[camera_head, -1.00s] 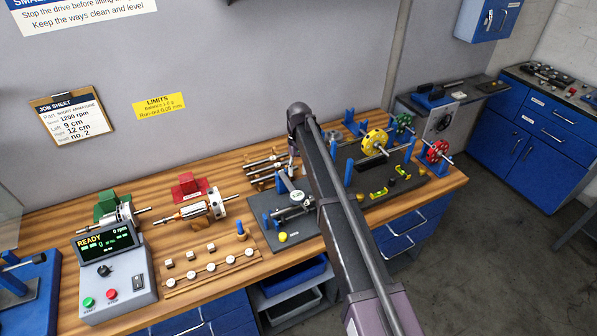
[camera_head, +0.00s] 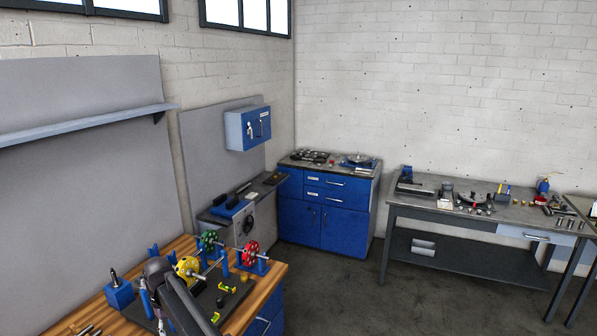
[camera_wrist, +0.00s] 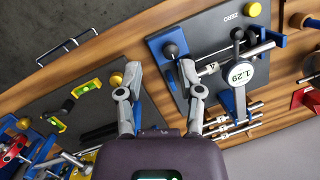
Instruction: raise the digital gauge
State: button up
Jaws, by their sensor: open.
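The digital gauge (camera_wrist: 239,73) is a round white dial reading 1.29 on a dark stem, in the right half of the wrist view. It stands over a dark plate (camera_wrist: 203,37) marked ZERO, with blue supports and a metal rod beside it. My gripper (camera_wrist: 160,72) is open and empty. Its fingers are apart above the wooden bench strip and the edge of the plate. The right finger overlaps a blue support near a black-knobbed lever (camera_wrist: 170,50); I cannot tell whether they touch. The gauge is out of the head view, where my arm hides the bench's near part.
A second dark plate (camera_wrist: 50,95) with green levels lies left of my gripper. Yellow (camera_head: 187,268), green (camera_head: 208,240) and red (camera_head: 250,252) wheels stand on the bench. Blue cabinets (camera_head: 327,208) and a grey table (camera_head: 470,212) stand beyond, with clear floor between.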

jog(key=w+d+f+m+t+y+b, duration=0.1)
jog(key=w+d+f+m+b, duration=0.15)
jog(key=d, duration=1.35)
jog(key=w+d+f+m+b, duration=0.1)
jog(key=d+m, duration=0.2)
jog(key=d, duration=1.3)
jog(key=s+d+f+m+b, duration=0.1)
jog(key=s+d, duration=0.2)
jog(key=d, duration=0.5)
jog(key=s+d+f+m+t+b, duration=0.1)
jog(key=s+d+m, duration=0.1)
jog(key=d, duration=0.6)
jog(key=s+d+f+m, duration=0.1)
jog(key=s+d, duration=0.3)
jog(key=d, duration=0.4)
jog(key=shift+s+d+f+b, duration=0.35)
jog(key=shift+s+d+b, duration=0.05)
jog(key=shift+m, duration=0.25)
grip_shut()
